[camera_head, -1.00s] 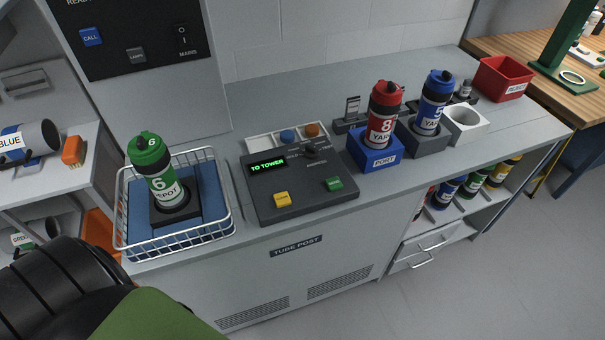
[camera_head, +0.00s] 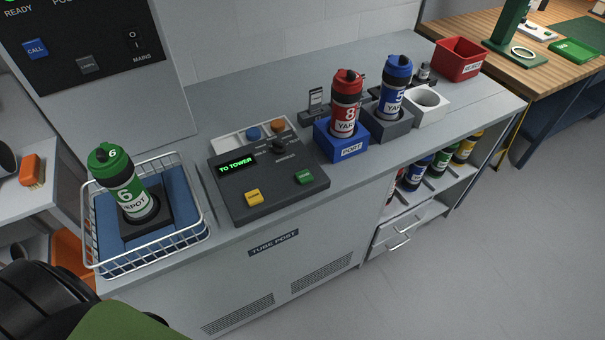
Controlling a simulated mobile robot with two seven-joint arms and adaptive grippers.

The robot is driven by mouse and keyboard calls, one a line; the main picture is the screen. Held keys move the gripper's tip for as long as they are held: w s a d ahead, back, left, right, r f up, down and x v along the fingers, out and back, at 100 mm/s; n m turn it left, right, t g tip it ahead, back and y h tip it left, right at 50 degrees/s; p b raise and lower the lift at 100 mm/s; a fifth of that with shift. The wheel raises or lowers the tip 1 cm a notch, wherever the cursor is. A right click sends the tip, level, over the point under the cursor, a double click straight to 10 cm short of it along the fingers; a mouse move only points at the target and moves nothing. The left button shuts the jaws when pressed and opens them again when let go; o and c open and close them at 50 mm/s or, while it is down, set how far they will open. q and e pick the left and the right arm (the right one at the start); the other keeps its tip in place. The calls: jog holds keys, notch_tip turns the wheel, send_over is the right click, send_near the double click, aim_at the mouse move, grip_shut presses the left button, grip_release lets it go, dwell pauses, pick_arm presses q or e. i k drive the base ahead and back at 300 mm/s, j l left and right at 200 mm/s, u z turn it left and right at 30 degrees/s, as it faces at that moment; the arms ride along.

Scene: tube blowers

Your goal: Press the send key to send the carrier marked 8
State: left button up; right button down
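The red carrier marked 8 (camera_head: 346,102) stands upright in a blue holder (camera_head: 341,150) on the counter, right of the control panel. The dark control panel (camera_head: 243,212) has a lit green display (camera_head: 236,164) reading TO TOWER. On its front part are a yellow key (camera_head: 253,196) and a green key (camera_head: 304,177); their small labels are too small to read surely. A dark knob (camera_head: 278,144) sits near its top. Neither gripper shows in the view. A dark ridged shape with a green part at the lower left seems to be mine.
A blue carrier marked 5 (camera_head: 394,86) stands in a grey holder beside an empty white holder (camera_head: 427,104). A green carrier marked 6 (camera_head: 121,180) stands in a wire basket (camera_head: 98,264) left of the panel. A red bin (camera_head: 461,58) is at the back right.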

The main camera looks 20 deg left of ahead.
aim_at(304, 176)
jog(key=i+l+u, duration=0.1)
jog(key=u, duration=0.25)
jog(key=i+l+u, duration=0.15)
jog(key=i+u, duration=0.2)
jog(key=i+l+u, duration=0.15)
jog(key=u, duration=0.2)
